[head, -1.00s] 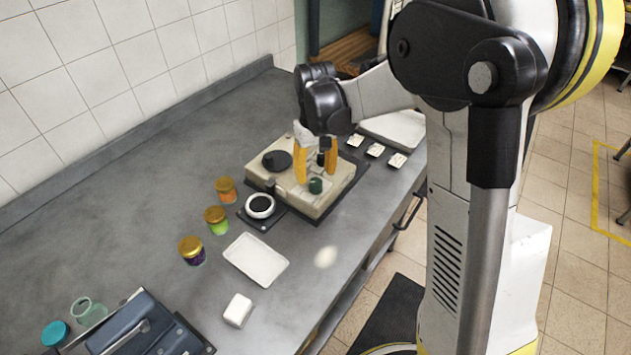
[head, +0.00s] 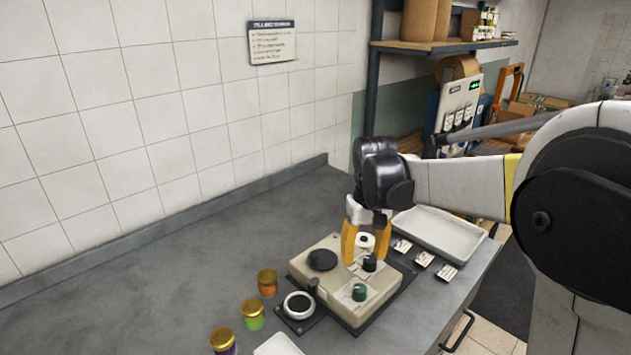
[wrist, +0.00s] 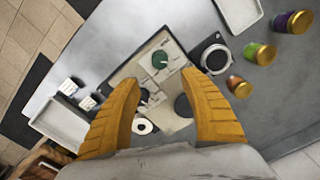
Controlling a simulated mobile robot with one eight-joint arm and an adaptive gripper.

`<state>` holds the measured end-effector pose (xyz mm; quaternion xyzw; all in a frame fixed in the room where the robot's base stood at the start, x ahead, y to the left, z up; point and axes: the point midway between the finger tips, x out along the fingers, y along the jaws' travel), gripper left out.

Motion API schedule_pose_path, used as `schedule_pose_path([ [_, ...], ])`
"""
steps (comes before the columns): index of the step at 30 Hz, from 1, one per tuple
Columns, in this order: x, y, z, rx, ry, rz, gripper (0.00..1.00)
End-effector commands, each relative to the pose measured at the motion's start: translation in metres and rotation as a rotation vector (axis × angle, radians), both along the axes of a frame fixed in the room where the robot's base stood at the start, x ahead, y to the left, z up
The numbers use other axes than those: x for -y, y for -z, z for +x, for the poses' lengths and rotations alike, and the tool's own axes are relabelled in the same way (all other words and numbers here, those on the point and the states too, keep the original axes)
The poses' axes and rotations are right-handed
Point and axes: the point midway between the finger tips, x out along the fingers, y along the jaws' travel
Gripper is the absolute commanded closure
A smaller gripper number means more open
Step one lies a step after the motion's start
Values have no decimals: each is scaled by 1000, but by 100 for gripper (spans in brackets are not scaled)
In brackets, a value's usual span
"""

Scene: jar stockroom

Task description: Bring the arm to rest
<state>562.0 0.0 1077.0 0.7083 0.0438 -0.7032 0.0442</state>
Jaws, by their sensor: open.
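My gripper (head: 363,243) has two yellow-orange fingers and is open and empty. In the head view it hangs above the back part of a beige bench device (head: 338,306) with black and green knobs. In the wrist view my gripper (wrist: 172,100) shows its fingers spread wide, with the device (wrist: 152,72) in the gap below. A white ring-shaped part (wrist: 142,126) of the device shows near the left finger. Whether the fingertips touch the device cannot be told.
Small label cards (head: 424,259) and a white tray (head: 437,232) lie to the right. The counter's left part is clear.

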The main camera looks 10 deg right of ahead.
Motion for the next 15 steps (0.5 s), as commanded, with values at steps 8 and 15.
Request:
schedule_pose_path([
  [8,0,-36,-62,168,34,3,48],
  [15,0,-47,-137,388,77,16,48],
])
